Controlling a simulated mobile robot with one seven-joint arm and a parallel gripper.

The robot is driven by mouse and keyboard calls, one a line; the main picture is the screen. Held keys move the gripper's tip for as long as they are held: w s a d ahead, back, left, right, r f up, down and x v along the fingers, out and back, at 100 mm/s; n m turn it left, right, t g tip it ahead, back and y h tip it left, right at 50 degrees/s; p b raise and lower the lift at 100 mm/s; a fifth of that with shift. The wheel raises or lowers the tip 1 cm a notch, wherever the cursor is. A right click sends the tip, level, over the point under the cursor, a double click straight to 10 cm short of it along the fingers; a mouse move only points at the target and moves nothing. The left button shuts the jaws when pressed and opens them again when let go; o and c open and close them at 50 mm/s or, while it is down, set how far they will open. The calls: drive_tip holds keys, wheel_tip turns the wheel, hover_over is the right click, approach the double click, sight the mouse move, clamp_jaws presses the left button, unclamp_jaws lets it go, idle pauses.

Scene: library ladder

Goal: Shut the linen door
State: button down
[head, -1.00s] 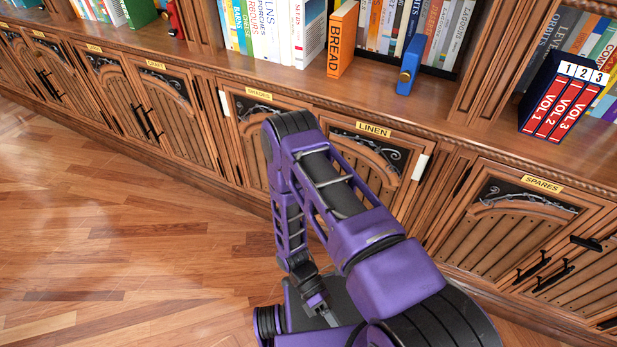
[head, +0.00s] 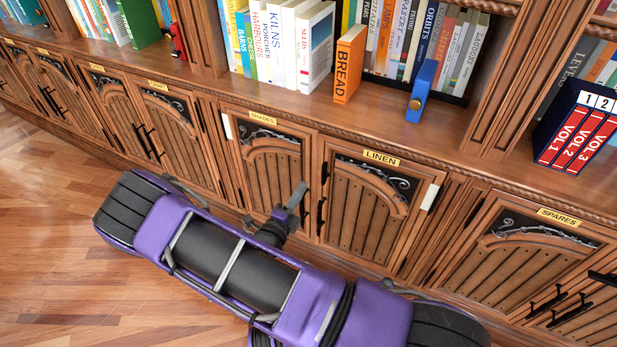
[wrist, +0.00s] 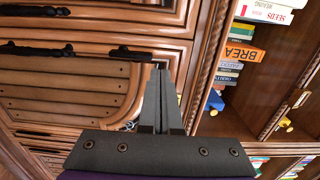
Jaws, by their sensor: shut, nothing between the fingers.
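The linen door (head: 365,215) is a wooden arched-panel cabinet door under a yellow LINEN label (head: 381,158). It looks nearly flush with the shades door (head: 272,170) at its left; I cannot tell whether a small gap remains. A black upright handle (head: 320,216) is at its left edge. In the wrist view the linen door (wrist: 65,88) lies at the left, turned sideways, with black handles above it. My gripper (head: 300,192) is shut and empty, in front of the shades door's lower right, near the handles. Its fingertips (wrist: 159,66) show close to a handle's end; contact is unclear.
The spares door (head: 520,255) is at the right. Above runs a wooden ledge with the orange BREAD book (head: 348,65), a blue bookend (head: 421,90) and red volumes (head: 580,130). My arm spans the foreground. Open wooden floor (head: 50,240) lies at the left.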

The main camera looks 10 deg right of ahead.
sight(324, 153)
drive_tip(key=b+x, duration=0.1)
drive_tip(key=x, duration=1.1)
drive_tip(key=shift+w+d, duration=0.2)
drive_tip(key=shift+d, duration=0.1)
drive_tip(key=shift+w+d, duration=0.1)
drive_tip(key=shift+x, duration=1)
drive_tip(key=shift+w+d+r, duration=0.15)
drive_tip(key=shift+w+r, duration=0.1)
drive_tip(key=shift+r, duration=0.1)
drive_tip(key=shift+s, duration=0.15)
drive_tip(key=shift+s+a+f, duration=0.15)
drive_tip(key=shift+s+a, duration=0.05)
drive_tip(key=shift+a, duration=0.05)
drive_tip(key=p+v, duration=0.2)
drive_tip(key=v, duration=1.2)
drive_tip(key=shift+a+f, duration=0.2)
drive_tip(key=shift+a, duration=0.2)
